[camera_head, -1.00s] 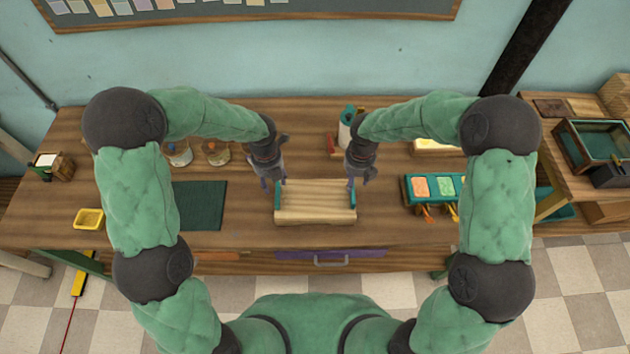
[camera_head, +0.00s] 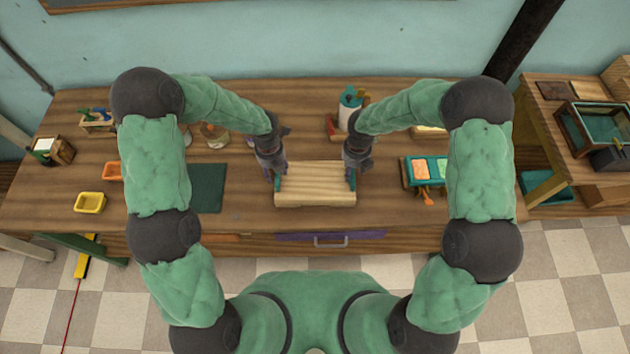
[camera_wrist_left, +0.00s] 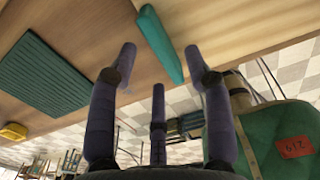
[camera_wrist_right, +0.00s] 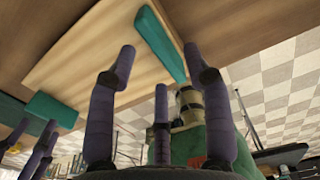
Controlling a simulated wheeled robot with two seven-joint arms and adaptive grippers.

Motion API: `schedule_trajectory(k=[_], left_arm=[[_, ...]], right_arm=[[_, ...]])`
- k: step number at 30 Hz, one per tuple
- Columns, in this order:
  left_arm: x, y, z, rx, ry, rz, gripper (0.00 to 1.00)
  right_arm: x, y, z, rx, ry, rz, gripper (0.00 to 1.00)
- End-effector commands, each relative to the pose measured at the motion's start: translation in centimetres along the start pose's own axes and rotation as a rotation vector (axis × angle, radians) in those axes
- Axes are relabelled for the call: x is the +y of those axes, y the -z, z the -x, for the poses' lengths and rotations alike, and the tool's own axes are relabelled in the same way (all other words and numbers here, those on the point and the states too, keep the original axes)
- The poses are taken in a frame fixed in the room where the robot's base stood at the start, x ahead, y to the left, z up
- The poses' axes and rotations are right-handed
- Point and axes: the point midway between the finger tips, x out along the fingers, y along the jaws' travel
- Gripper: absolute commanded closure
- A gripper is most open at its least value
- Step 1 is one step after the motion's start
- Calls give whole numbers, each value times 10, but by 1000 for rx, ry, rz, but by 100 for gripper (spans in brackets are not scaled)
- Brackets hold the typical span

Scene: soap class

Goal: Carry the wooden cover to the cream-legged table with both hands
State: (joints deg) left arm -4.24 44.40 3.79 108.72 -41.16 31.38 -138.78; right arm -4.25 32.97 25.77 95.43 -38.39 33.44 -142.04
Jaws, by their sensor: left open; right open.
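The wooden cover (camera_head: 315,182) is a pale slatted board with teal end grips, lying near the front middle of the brown table. My left gripper (camera_head: 274,177) is open at the cover's left end. In the left wrist view its fingers (camera_wrist_left: 162,65) stand around the teal grip (camera_wrist_left: 160,42), apart from it. My right gripper (camera_head: 353,175) is open at the right end. In the right wrist view its fingers (camera_wrist_right: 162,65) stand around the other teal grip (camera_wrist_right: 160,42), also apart from it. A side table with yellowish legs (camera_head: 548,184) stands at the right; I cannot tell if it is the cream-legged one.
On the brown table (camera_head: 250,222) are a dark green mat (camera_head: 208,188), a yellow dish (camera_head: 90,203), a bottle (camera_head: 348,112) behind the cover, and a teal tray (camera_head: 424,172) to its right. A glass-sided box (camera_head: 600,128) occupies the side table.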

Motion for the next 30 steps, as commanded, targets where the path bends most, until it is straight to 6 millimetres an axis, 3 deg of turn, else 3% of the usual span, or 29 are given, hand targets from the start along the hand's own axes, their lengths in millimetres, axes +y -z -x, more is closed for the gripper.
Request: schedule_trajectory(k=[3,9,21,27,30], left_arm=[[0,0,-18,2,1,0,50],[0,0,-36,1,1,1,50],[0,0,-40,-1,1,1,50],[0,0,-40,0,1,1,100],[0,0,-40,0,1,1,100]], right_arm=[[0,1,-18,3,0,1,50],[0,0,-36,1,0,0,50],[0,0,-40,0,0,0,50],[0,0,-40,0,0,0,100],[0,0,-40,0,0,0,100]])
